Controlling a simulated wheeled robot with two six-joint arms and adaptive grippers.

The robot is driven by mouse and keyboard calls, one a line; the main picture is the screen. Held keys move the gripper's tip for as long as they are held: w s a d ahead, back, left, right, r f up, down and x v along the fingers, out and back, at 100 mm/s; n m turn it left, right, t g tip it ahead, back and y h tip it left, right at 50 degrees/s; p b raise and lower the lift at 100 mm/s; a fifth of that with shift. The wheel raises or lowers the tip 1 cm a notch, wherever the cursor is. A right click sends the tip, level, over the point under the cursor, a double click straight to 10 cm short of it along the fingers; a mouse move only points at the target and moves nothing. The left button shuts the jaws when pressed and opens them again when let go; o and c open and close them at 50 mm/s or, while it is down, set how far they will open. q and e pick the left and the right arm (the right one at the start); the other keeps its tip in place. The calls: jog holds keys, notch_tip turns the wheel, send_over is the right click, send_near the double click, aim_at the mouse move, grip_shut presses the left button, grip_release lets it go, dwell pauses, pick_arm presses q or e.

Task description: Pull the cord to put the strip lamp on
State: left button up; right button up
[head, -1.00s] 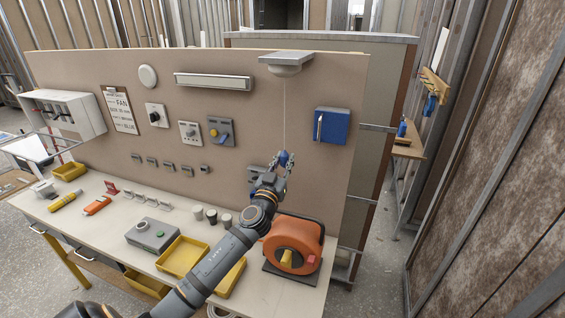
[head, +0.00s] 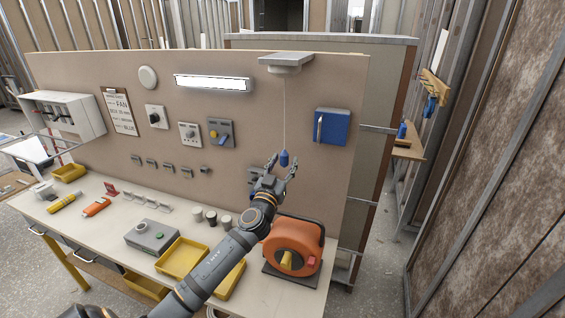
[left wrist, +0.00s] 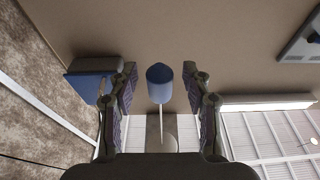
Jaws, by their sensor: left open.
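The strip lamp (head: 212,82) on the upright board is lit bright white; it also shows lit in the left wrist view (left wrist: 268,103). A thin cord (head: 285,110) hangs from a ceiling-type switch (head: 286,63) at the board's top. A blue pull knob (head: 284,158) is at its lower end. My left gripper (head: 281,168) is open, with its fingers spread around the knob. In the left wrist view the blue knob (left wrist: 160,84) hangs between the two fingers, apart from both. My right gripper is not in view.
A blue box (head: 332,126) is mounted right of the cord. An orange cable reel (head: 293,246) stands on the bench below my left arm. Yellow trays (head: 182,257) and a grey button box (head: 151,235) lie to the left. Several switches line the board.

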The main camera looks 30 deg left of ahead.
aim_at(283, 161)
pick_arm(q)
jog(key=b+v, duration=0.1)
jog(key=v, duration=0.2)
jog(key=r+v, duration=0.1)
jog(key=v, duration=0.2)
jog(key=shift+s+r+b, duration=0.15)
jog(key=shift+b, duration=0.25)
jog(key=shift+s+d+r, duration=0.1)
jog(key=shift+s+d, duration=0.15)
jog(key=shift+s, duration=0.5)
